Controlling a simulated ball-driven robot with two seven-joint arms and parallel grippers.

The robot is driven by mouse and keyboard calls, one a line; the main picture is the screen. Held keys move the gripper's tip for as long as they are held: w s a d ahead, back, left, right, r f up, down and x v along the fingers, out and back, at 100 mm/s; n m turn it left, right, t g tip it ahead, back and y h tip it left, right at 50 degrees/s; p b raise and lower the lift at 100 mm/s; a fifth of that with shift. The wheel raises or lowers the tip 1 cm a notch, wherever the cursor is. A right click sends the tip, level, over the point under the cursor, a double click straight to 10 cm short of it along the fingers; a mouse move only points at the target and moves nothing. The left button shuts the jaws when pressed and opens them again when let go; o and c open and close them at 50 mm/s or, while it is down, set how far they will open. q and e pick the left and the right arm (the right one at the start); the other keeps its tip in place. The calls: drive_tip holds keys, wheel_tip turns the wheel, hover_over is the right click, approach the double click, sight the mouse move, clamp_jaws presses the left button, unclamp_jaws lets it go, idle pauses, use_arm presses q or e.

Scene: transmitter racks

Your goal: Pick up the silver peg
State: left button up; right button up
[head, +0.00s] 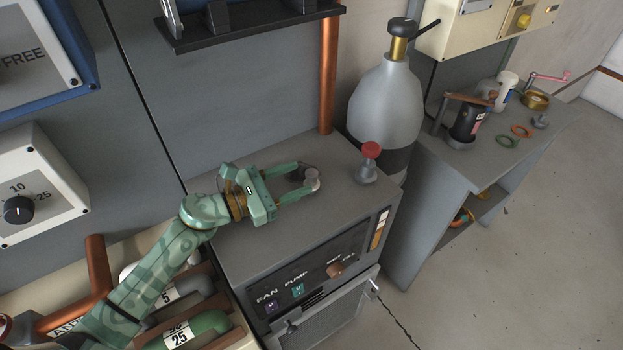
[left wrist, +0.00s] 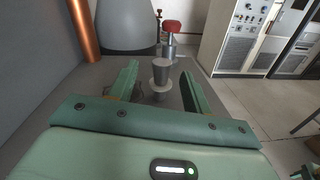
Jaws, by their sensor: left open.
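The silver peg (head: 312,178) stands on top of the grey cabinet (head: 236,249). The peg stands between the fingertips, one finger on each side. In the left wrist view the gripper (left wrist: 158,80) shows gaps on both sides of the peg, so it is not clasped. My right gripper is not in view.
A red-capped valve (head: 369,163) stands on the cabinet just beyond the peg. A large grey bottle (head: 386,105) is behind it, and a copper pipe (head: 328,75) rises at the back wall. The cabinet top is otherwise mostly clear. A side bench (head: 470,170) holds several small items.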

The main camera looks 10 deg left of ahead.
sight(312, 172)
use_arm(q)
drive_tip(key=x, duration=0.4)
drive_tip(key=shift+w+d, duration=0.15)
drive_tip(key=shift+d, duration=0.25)
drive_tip(key=c, duration=1)
drive_tip(key=shift+c, duration=0.2)
